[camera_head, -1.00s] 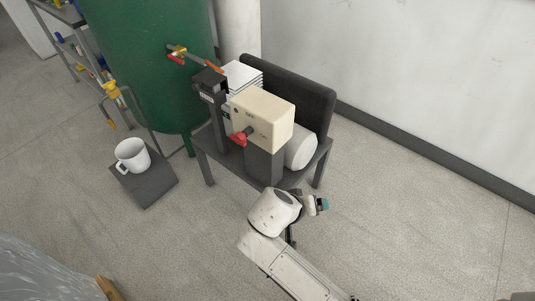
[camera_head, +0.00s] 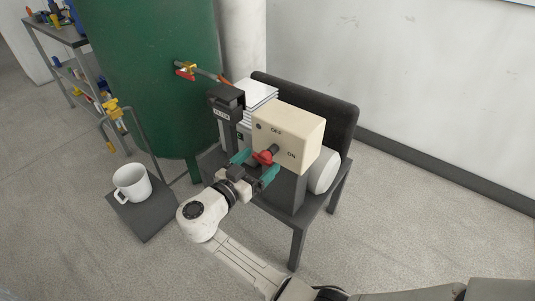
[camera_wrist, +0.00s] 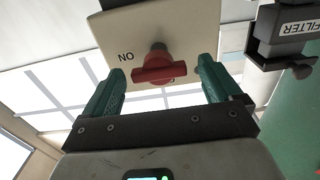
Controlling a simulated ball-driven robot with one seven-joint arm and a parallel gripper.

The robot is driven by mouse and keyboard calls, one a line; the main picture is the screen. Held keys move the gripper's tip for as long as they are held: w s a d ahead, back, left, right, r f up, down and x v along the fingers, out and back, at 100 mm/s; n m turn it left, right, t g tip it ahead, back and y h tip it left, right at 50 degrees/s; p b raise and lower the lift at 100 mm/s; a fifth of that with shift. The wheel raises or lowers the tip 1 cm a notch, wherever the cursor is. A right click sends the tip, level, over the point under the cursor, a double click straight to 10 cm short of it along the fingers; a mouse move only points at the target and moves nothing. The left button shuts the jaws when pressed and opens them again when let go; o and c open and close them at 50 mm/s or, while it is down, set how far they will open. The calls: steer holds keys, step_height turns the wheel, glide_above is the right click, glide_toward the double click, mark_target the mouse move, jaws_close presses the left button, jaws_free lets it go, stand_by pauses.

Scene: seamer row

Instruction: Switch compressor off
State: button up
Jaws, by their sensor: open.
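The compressor's switch is a red knob (camera_head: 262,157) on the front of a cream box (camera_head: 296,128) marked OFF at the upper part and ON at the lower right. My gripper (camera_head: 255,167) is open in front of the box, its teal fingers on either side of the knob. In the wrist view the red knob (camera_wrist: 160,71) lies between the fingers of my gripper (camera_wrist: 161,76), its bar crosswise, with gaps to both fingers. ON shows upside down at its left; the other label is mostly hidden by the knob.
A black filter unit (camera_head: 226,104) stands just left of the box; its label also shows in the wrist view (camera_wrist: 297,27). A green tank (camera_head: 150,70) with a red-handled valve (camera_head: 186,70) is behind. A white mug (camera_head: 131,183) stands on a dark block. Floor at right is clear.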

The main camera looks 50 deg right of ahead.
mark_target(262, 160)
steer(key=shift+d, duration=2.35)
steer(key=c, duration=1)
